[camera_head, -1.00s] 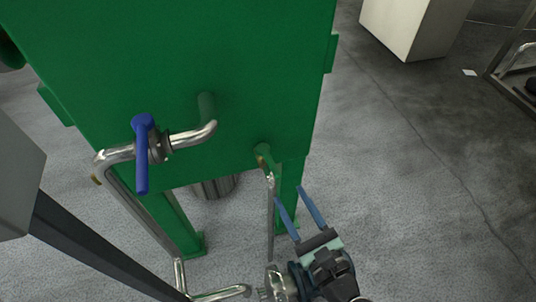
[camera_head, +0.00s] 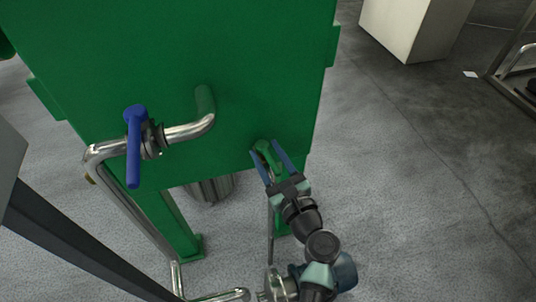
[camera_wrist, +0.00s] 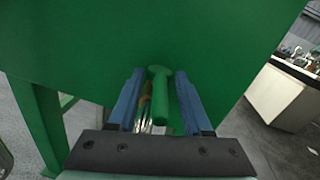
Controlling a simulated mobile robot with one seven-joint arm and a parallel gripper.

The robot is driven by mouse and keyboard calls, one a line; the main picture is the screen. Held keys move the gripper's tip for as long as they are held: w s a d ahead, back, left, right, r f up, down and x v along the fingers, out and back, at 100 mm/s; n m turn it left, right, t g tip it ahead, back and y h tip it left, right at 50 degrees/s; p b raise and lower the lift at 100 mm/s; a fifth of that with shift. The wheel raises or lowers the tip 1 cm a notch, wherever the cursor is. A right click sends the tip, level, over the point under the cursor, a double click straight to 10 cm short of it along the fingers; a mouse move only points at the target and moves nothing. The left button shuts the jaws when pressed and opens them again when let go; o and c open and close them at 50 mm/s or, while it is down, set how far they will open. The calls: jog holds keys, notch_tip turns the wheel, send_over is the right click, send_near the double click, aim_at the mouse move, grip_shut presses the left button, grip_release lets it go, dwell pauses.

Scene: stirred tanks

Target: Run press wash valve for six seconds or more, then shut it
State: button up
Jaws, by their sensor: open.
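A green valve handle (camera_head: 267,153) sits on a thin pipe at the lower right of the green machine. It also shows in the wrist view (camera_wrist: 159,92), between my fingers. My gripper (camera_head: 271,158) is open, its two blue fingers on either side of the green handle, with gaps to it in the wrist view (camera_wrist: 156,98). A second valve with a long blue handle (camera_head: 134,150) is on the bent steel pipe at the left; the handle points down. No label shows which one is the press wash valve. No water flow can be made out.
The green machine (camera_head: 170,60) fills the upper left on green legs. A steel pipe (camera_head: 190,133) bends out from its front. A grey cylinder (camera_head: 210,188) stands beneath.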

grip_shut()
dwell(1.3)
